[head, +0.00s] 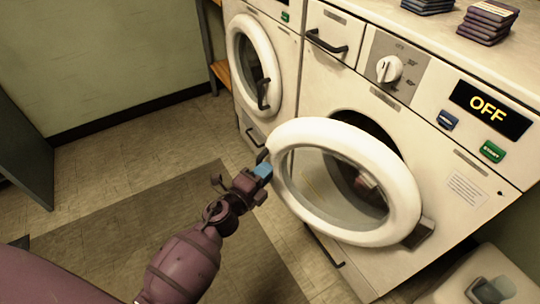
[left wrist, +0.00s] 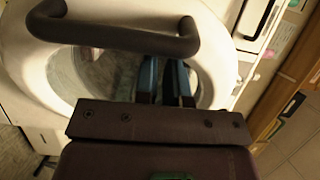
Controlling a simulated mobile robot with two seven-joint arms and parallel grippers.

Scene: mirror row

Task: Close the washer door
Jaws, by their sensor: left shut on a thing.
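The washer door (head: 400,170) is a thick white ring with a glass middle. It stands open, swung out from the dark round opening of the washer (head: 345,110), with its hinge at the right side. Its dark bar handle (head: 262,156) is at the door's left edge; the handle (left wrist: 115,40) also crosses the top of the left wrist view. My left gripper (head: 263,171), with blue fingertips, is shut on the handle. Its fingers (left wrist: 163,80) show beneath the bar, and their tips are partly hidden. My right gripper is not in view.
A second washer (head: 262,60) with its door shut stands to the left. The control panel has a display reading OFF (head: 490,109) and a green START button (head: 492,151). Folded dark cloths (head: 489,20) lie on top. The floor around a dark mat (head: 165,220) is clear.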

